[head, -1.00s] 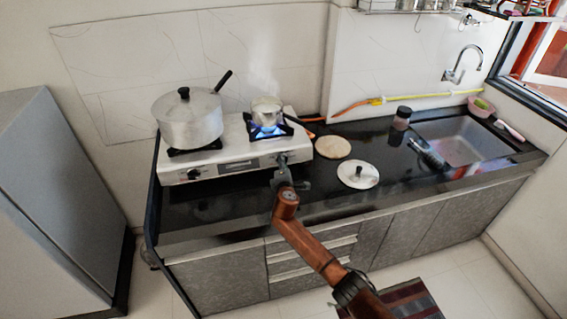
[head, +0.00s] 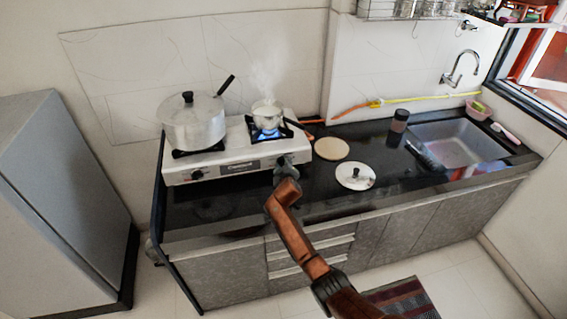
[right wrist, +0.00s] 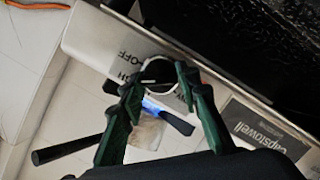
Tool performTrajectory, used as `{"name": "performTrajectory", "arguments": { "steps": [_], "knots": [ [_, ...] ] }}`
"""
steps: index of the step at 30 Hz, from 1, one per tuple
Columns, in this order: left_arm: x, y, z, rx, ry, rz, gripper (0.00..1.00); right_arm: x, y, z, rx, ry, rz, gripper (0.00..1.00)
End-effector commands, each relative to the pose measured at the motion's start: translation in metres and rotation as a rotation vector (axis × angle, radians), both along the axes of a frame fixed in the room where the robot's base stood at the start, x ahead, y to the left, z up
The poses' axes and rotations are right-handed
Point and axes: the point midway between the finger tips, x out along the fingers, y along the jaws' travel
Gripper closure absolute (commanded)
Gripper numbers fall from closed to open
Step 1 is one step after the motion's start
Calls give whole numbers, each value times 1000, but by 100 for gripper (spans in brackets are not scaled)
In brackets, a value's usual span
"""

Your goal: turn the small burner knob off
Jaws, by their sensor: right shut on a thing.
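The small burner knob (right wrist: 160,72) is on the front of the stove, between my right gripper's fingertips in the right wrist view. Lettering including "OFF" shows beside it. My right gripper (head: 284,166) is shut on the knob and mostly hides it in the head view; its green fingers (right wrist: 158,88) show in the right wrist view. The silver stove (head: 215,167) stands on the black counter. A blue flame (head: 265,134) burns under the small steaming pot (head: 267,115). My left gripper is not in view.
A large lidded pot (head: 192,124) stands on the left burner, its other knob (head: 197,174) at the stove's left front. A round board (head: 331,148) and a loose lid (head: 355,176) lie right of my gripper. The sink (head: 455,143) is farther right.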

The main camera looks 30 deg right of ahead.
Motion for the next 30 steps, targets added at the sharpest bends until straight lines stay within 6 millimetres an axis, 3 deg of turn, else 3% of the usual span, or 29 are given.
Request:
{"name": "performTrajectory", "arguments": {
  "steps": [15, 30],
  "knots": [
    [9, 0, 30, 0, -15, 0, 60, -2, -3, 0, 415, -93, -95, 94],
    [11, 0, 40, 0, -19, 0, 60, -2, -3, -3, 571, -130, -128, 94]
  ]
}}
